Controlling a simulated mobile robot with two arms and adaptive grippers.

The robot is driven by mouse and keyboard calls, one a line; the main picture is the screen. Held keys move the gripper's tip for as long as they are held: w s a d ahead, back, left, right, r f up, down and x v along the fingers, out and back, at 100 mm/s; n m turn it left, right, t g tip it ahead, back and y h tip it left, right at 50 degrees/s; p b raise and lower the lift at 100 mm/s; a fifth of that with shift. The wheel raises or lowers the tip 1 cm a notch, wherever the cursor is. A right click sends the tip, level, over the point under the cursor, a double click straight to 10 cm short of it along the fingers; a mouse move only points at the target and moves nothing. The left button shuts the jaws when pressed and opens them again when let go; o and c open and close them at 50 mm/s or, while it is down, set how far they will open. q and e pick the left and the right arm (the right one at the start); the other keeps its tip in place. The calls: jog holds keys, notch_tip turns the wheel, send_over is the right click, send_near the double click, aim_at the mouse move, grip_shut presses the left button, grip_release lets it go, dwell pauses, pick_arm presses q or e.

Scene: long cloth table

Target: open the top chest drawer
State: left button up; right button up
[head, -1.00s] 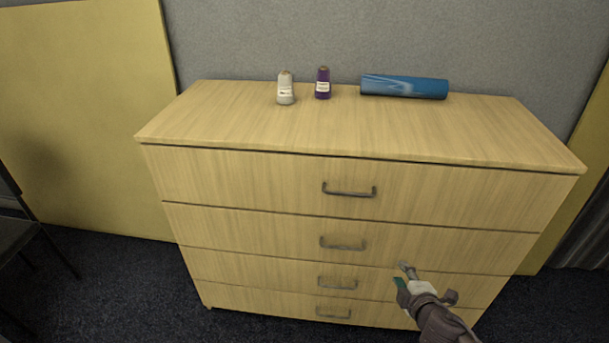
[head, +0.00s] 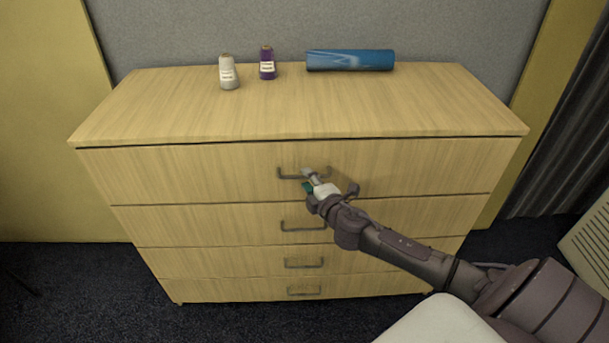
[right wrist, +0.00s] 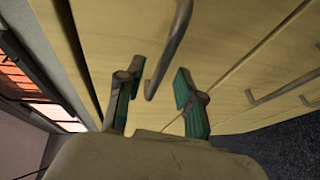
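The wooden chest (head: 180,170) stands against the grey wall, with all its drawers closed. The top drawer (head: 420,165) has a dark metal bar handle (head: 290,176). My right gripper (head: 308,179) is in front of this handle, over its right part. In the right wrist view my right gripper (right wrist: 157,90) is open, its green-padded fingers apart. A handle bar (right wrist: 168,50) reaches down between the fingertips, and neither finger clearly touches it. My left gripper is not in view.
On the chest top stand a white bottle (head: 228,73) and a purple bottle (head: 267,64), with a blue roll (head: 350,60) lying to their right. The lower drawers carry similar handles, such as the second one (head: 303,226). Dark carpet (head: 80,290) lies in front.

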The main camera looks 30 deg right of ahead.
jog(key=shift+x, duration=1.25)
grip_shut()
